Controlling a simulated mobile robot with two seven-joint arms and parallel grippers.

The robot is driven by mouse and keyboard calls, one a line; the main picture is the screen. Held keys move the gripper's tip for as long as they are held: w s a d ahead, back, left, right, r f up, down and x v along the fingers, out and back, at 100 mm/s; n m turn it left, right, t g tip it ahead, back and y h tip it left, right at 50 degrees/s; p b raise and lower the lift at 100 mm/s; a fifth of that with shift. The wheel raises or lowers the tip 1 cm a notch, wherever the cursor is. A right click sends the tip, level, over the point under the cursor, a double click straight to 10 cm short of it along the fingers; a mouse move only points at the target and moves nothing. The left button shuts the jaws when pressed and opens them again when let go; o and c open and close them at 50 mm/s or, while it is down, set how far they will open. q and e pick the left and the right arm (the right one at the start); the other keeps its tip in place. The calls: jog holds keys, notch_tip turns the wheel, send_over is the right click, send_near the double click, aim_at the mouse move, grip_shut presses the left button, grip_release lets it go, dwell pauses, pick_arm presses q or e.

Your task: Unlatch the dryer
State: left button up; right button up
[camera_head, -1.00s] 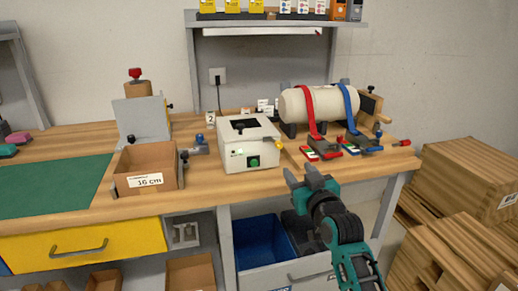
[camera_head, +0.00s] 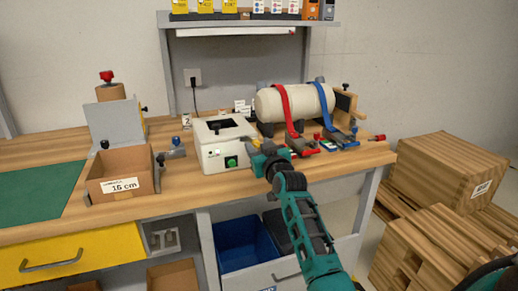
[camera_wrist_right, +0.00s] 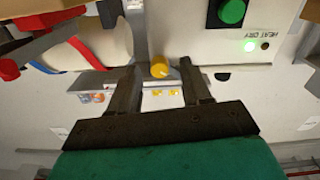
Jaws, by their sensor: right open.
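The dryer is a white box (camera_head: 210,157) on the bench, with a dark window on top and a green button (camera_head: 231,162) on its front. In the right wrist view its white panel (camera_wrist_right: 200,48) shows the "HEAT DRY" label, a lit green lamp and the green button. A yellow latch knob (camera_wrist_right: 159,70) is at its right side, mostly hidden by my gripper in the head view. My right gripper (camera_head: 259,149) is at that side, open. In the wrist view its fingers (camera_wrist_right: 158,72) stand on either side of the knob, without clear contact. My left gripper is not in view.
A cream cylinder (camera_head: 300,102) with red and blue straps (camera_head: 327,108) lies on stands to the right. A cardboard box (camera_head: 122,182) marked 16 cm stands to the left. A grey shelf (camera_head: 240,22) is above. Wooden crates (camera_head: 445,175) stand at the right.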

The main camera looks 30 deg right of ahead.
jog(key=shift+w, duration=0.2)
grip_shut()
dwell(0.4)
